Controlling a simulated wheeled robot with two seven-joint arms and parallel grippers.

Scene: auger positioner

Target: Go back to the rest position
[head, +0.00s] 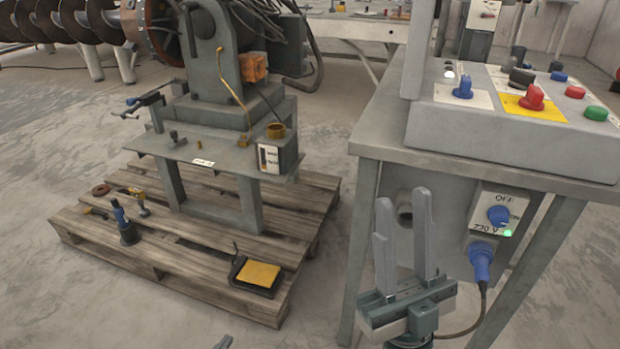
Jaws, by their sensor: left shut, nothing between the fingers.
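My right gripper (403,205) is at the lower middle right of the head view, in front of the control cabinet. Its two grey fingers point up and stand apart, with nothing between them. It is to the left of the blue OFF knob (498,215) and the blue plug (481,262); I cannot tell whether it touches the cabinet. Only a small grey tip of my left gripper (223,342) shows at the bottom edge, below the wooden pallet. It is shut and holds nothing; the rest of it is out of view.
The grey control cabinet (440,164) with coloured knobs and buttons stands on the right. The auger positioner (235,95) stands on a wooden pallet (200,280) with loose tools and a yellow-topped box (257,275). Bare concrete floor lies between pallet and cabinet.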

